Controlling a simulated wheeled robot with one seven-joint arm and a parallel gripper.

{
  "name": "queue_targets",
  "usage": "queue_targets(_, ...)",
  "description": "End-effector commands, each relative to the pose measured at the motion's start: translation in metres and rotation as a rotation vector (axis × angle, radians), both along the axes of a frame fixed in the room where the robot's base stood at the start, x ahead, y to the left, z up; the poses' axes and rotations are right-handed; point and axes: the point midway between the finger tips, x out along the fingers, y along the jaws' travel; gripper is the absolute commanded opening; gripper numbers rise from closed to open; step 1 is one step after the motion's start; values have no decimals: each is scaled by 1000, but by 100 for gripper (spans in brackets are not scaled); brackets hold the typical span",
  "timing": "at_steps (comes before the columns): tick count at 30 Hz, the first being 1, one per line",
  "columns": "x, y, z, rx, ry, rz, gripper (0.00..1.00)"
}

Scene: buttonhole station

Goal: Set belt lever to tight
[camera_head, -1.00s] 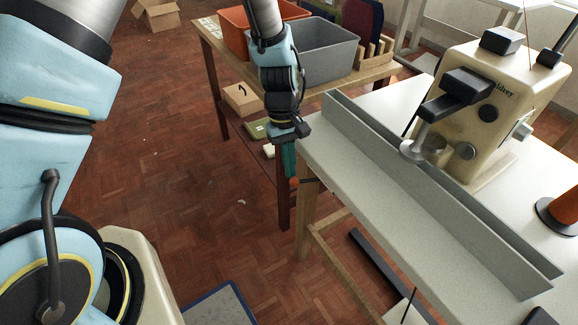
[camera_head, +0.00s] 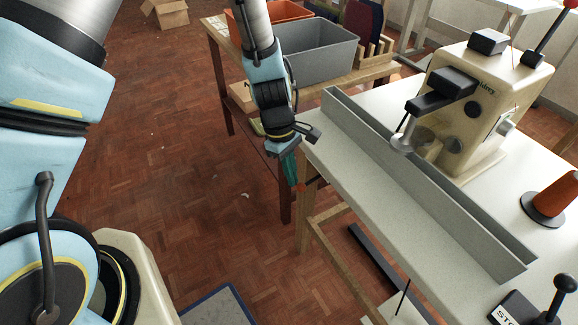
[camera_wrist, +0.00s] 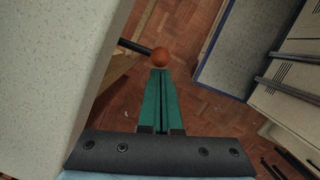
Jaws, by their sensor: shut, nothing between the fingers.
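The lever under the table's front edge has a dark rod and an orange ball knob (camera_wrist: 160,57); I take it to be the belt lever. In the head view its knob (camera_head: 302,188) shows small, low beside the table's near-left corner. My gripper (camera_wrist: 160,73) has green fingers that are closed together with nothing between them. Their tips are right at the knob in the wrist view; I cannot tell whether they touch it. In the head view my gripper (camera_head: 297,185) points down beside the table corner. No tight marking is readable.
The pale worktable (camera_head: 400,215) carries a long grey fence (camera_head: 420,185), a cream sewing machine (camera_head: 485,110) and an orange spool (camera_head: 556,195). A black-knobbed lever (camera_head: 563,290) stands at the lower right by a plate. A grey bin (camera_head: 320,55) sits on a wooden table behind.

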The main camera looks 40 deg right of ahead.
Motion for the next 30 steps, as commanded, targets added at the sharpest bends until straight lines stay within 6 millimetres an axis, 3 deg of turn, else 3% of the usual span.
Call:
queue_targets(8,-21,4,1,1,1,193,0)
queue_targets(30,-35,3,0,-1,1,187,0)
